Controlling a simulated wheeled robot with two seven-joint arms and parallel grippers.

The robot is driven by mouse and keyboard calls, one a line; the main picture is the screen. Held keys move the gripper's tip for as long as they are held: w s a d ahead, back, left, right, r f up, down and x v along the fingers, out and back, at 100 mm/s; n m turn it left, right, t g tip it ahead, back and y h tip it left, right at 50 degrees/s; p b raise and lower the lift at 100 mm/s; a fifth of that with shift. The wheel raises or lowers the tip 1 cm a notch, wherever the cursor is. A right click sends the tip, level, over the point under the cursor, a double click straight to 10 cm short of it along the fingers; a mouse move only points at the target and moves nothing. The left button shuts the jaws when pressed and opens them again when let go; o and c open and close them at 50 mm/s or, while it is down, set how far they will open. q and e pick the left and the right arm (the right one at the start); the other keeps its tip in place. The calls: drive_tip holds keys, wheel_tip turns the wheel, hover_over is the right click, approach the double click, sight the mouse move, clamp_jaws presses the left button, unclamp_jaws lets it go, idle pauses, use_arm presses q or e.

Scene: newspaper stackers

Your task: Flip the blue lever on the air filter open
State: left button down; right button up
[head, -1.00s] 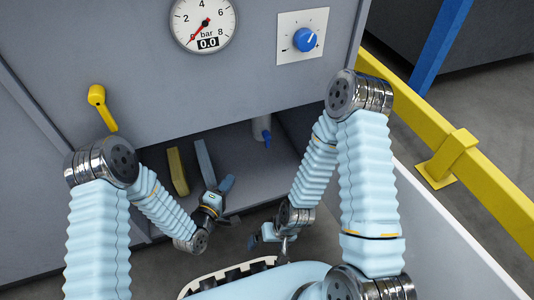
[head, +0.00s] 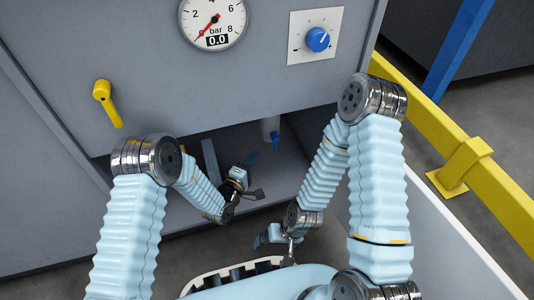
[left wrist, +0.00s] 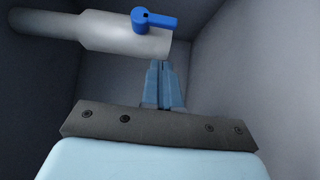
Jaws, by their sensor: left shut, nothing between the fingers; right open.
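The air filter (head: 269,128) is a pale cylinder hanging inside the open recess of the grey cabinet. Its blue lever (head: 275,141) sits at the lower end. In the left wrist view the filter (left wrist: 110,32) lies across the upper left, and the lever (left wrist: 155,20) points right, roughly along it. My left gripper (head: 253,159) reaches into the recess, a little left of and below the lever. Its closed fingertips (left wrist: 163,64) are empty and appear just below the filter's end, apart from the lever. My right gripper (head: 264,238) is open and empty, low in front of the recess.
A grey-blue bar (head: 210,158) stands in the recess, left of my left gripper. A yellow handle (head: 104,98), a pressure gauge (head: 213,20) and a blue knob (head: 317,39) are on the cabinet front. A yellow rail (head: 440,135) runs along the right.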

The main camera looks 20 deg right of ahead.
sight(275, 141)
use_arm(q)
drive_tip(key=shift+w+d, duration=0.2)
drive_tip(key=shift+d, duration=0.65)
drive_tip(key=shift+w+d, duration=0.25)
drive_tip(key=shift+d, duration=0.6)
drive_tip(key=shift+w+d, duration=0.2)
drive_tip(key=shift+d, duration=0.65)
use_arm(e)
drive_tip(key=shift+f, duration=0.1)
drive_tip(key=shift+s, duration=0.1)
use_arm(q)
drive_tip(key=shift+d+f+n, duration=0.1)
drive_tip(key=shift+f+n, duration=0.05)
drive_tip(key=shift+n, duration=0.15)
use_arm(e)
drive_tip(key=shift+s, duration=0.55)
drive_tip(key=shift+s, duration=0.15)
